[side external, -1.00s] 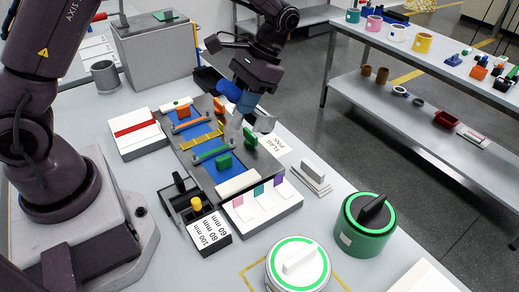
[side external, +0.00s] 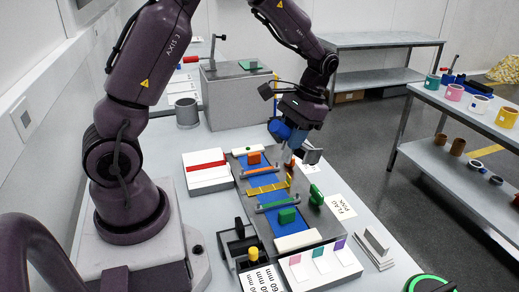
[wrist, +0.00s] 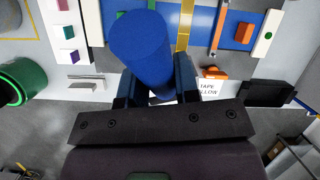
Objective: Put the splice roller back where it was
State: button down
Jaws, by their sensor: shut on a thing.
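The splice roller appears to be the blue cylinder (wrist: 143,45) between my fingers; it also shows as a blue shape in the side view (side external: 280,130). My gripper (wrist: 157,82) is shut on it, one finger on each side. In the side view my gripper (side external: 298,146) is above the far right part of the inspection board (side external: 266,189), and the roller is clear of the board. The board carries blue strips, yellow and grey cross bars, and orange and green blocks. I cannot tell which spot the roller came from.
A dark divided tray (side external: 237,244) and a white rack with coloured tabs (side external: 320,266) stand at the near end. A red-striped white box (side external: 206,168) is left of the board. A grey box (side external: 238,95) stands behind.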

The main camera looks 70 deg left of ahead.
jog(key=s+a+f+n+t, duration=0.1)
jog(key=s+a+n, duration=0.3)
jog(key=a, duration=0.5)
jog(key=s+a+f+n+t, duration=0.1)
jog(key=s+a+n, duration=0.1)
jog(key=s+a, duration=0.55)
jog(key=shift+t+y, duration=0.4)
jog(key=shift+t, duration=0.3)
jog(key=shift+w+a+f, duration=1.9)
jog(key=shift+a+f, duration=0.3)
jog(key=shift+a, duration=0.1)
jog(key=shift+w+a+f, duration=1.9)
jog(key=shift+a+f, duration=0.35)
jog(key=shift+w+a+f, duration=1.9)
jog(key=shift+a+f, duration=0.3)
jog(key=shift+a, duration=0.1)
jog(key=shift+f, duration=0.1)
jog(key=c, duration=0.8)
grip_release()
jog(key=shift+f, duration=0.1)
jog(key=shift+c, duration=0.2)
